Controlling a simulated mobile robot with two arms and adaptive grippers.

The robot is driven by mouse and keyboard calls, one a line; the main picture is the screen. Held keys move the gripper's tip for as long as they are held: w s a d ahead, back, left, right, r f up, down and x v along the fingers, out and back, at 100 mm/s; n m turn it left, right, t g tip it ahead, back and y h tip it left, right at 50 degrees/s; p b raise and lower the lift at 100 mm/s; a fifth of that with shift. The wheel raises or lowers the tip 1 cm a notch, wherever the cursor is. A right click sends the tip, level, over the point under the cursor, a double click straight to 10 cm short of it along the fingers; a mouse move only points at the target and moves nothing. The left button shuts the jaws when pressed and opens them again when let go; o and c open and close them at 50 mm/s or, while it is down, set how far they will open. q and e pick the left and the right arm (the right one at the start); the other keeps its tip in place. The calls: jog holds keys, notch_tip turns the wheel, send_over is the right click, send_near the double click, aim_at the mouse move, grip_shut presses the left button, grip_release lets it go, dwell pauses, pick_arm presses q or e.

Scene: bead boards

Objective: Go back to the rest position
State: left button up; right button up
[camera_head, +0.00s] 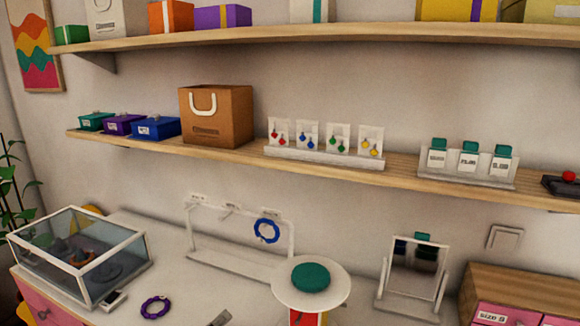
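Neither of my grippers can be made out in the head view. A small grey piece (219,318) is cut off by the bottom edge, and I cannot tell what it is. A blue beaded bracelet (267,231) hangs on the white display rack (240,262). A purple beaded bracelet (155,307) lies on the white counter. A round white stand (333,296) holds a green round pad (311,277), with something red and yellow below it.
A glass display case (120,238) stands at the left and a tilting mirror (413,272) at the right. A wooden drawer box (525,288) is at the far right. Above, the lower shelf (400,170) holds boxes, a paper bag (216,115), earring cards and tags.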

pick_arm(q)
jog(key=s+d+f+m+g+y, duration=0.1)
jog(key=s+d+f+m+g, duration=0.15)
jog(key=s+f, duration=0.45)
jog(key=s+d+f+m+g+y, duration=0.1)
jog(key=s+f+m+g, duration=0.35)
jog(key=s, duration=0.35)
jog(key=s+a+f+m+g+y, duration=0.1)
jog(key=s+a+f+g+y, duration=0.2)
jog(key=s, duration=0.4)
jog(key=s+a+f+g+y, duration=0.15)
jog(key=s+a, duration=0.25)
jog(key=s, duration=0.4)
notch_tip(320, 180, down, 28)
jog(key=s+g+b, duration=0.1)
jog(key=s+b, duration=0.1)
jog(key=b, duration=0.1)
jog(key=s+a+f+b, duration=0.1)
jog(key=s+f, duration=0.7)
jog(key=f, duration=0.1)
jog(key=s+a+f+g+y+b, duration=0.1)
jog(key=s+a+f, duration=0.1)
jog(key=s+f, duration=0.7)
jog(key=shift+a+f+m, duration=0.25)
jog(key=shift+f+m, duration=0.05)
jog(key=shift+f, duration=0.2)
pick_arm(e)
notch_tip(320, 180, down, 5)
jog(key=shift+w+f, duration=0.1)
